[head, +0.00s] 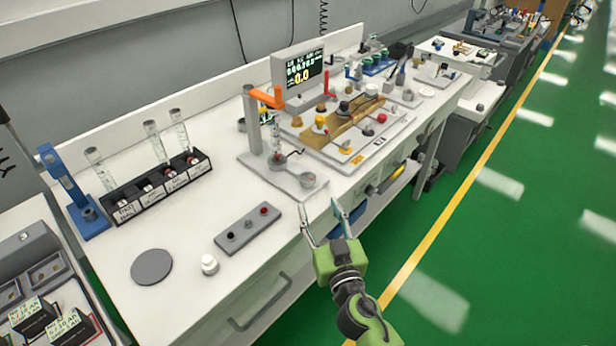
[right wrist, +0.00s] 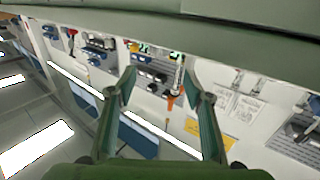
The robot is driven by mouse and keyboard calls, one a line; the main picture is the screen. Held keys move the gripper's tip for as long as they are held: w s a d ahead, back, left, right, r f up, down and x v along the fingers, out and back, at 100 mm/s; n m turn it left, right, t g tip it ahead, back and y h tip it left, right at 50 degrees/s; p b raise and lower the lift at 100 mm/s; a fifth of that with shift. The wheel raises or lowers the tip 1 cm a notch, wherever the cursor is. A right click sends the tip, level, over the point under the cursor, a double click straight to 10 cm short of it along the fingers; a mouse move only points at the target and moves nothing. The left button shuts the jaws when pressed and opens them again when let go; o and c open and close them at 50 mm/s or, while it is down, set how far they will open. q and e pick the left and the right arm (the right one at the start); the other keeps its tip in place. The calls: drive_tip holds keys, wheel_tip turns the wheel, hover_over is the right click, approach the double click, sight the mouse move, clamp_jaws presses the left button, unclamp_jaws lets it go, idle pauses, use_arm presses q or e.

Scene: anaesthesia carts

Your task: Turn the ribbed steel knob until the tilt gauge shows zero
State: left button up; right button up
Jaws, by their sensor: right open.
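A small round grey knob (head: 308,180) sits at the front right corner of a pale base plate (head: 262,171). It may be the ribbed steel knob, but ribs are too small to make out. The plate carries a grey post with an orange arm (head: 267,97). Behind it a screen (head: 304,70) shows a large yellow figure like 0.0; I cannot tell whether it is the tilt gauge. My right gripper (head: 319,208) is open and empty, by the bench's front edge, nearer than the knob and apart from it. Its open fingers also show in the right wrist view (right wrist: 157,76). My left gripper is not in view.
A black rack (head: 157,190) with glass tubes and a blue stand (head: 78,200) are at the left. A grey button strip (head: 248,228), a grey disc (head: 152,267) and a small white knob (head: 209,265) lie in front. Green floor is clear at right.

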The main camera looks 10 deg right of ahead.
sight(310, 183)
drive_tip(key=w, duration=0.6)
drive_tip(key=w+p, duration=0.1)
drive_tip(key=w, duration=0.5)
drive_tip(key=shift+a, duration=0.2)
drive_tip(key=shift+s, duration=0.1)
drive_tip(key=c, duration=1.2)
